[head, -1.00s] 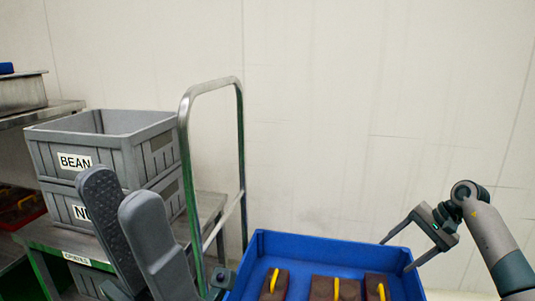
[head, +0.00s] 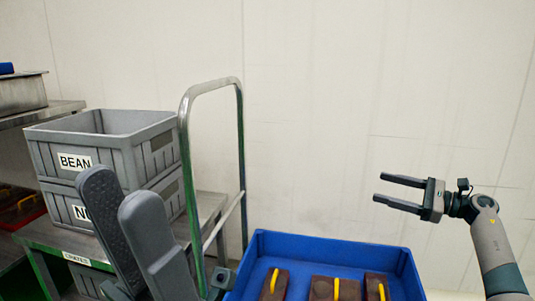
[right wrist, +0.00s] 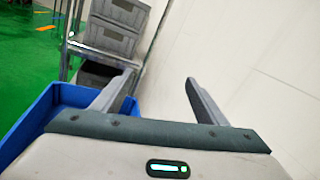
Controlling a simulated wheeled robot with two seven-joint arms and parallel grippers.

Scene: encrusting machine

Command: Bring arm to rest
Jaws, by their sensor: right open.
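My right gripper (head: 388,192) is open and empty in the head view. It is raised above the right back rim of the blue crate, pointing left. Its two fingers also show spread apart in the right wrist view (right wrist: 160,85), with nothing between them. My left gripper (head: 120,195) is large at the lower left of the head view, its two fingers upright and close together. Whether they touch lower down cannot be told. The blue crate (head: 330,247) stands at the bottom centre and holds several brown blocks with yellow handles (head: 322,288).
Two stacked grey crates (head: 110,150) stand on a metal table (head: 60,240) at the left. A metal trolley handle (head: 242,150) rises beside them. A shelf with a metal pan (head: 22,92) is at the far left. A pale wall (head: 380,90) lies behind; the space before it is free.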

